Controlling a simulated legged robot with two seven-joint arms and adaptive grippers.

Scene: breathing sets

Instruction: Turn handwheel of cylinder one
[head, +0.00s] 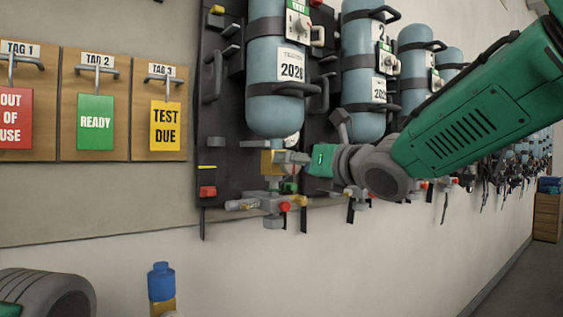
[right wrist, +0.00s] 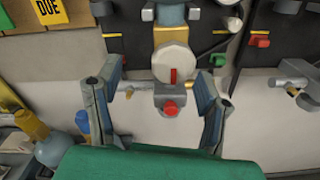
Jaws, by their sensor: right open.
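Cylinder one (head: 275,75) is a blue-grey tank hung valve-down on a dark wall panel, with a "2026" label. Below it is a yellow valve block (head: 268,162), seen also in the right wrist view (right wrist: 168,35). The handwheel (right wrist: 172,63), a pale round knob with a red mark, faces me in the right wrist view; in the head view I cannot make it out clearly behind the gripper. My right gripper (head: 292,160) is at the valve. In the right wrist view its open fingers (right wrist: 166,78) stand either side of the handwheel, apparently not touching it.
A fitting with a red button (right wrist: 170,108) sits just below the handwheel. More cylinders (head: 365,80) hang in a row to the right. Tag boards with red, green (head: 95,122) and yellow cards are at left. A blue-capped object (head: 161,282) stands low at left.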

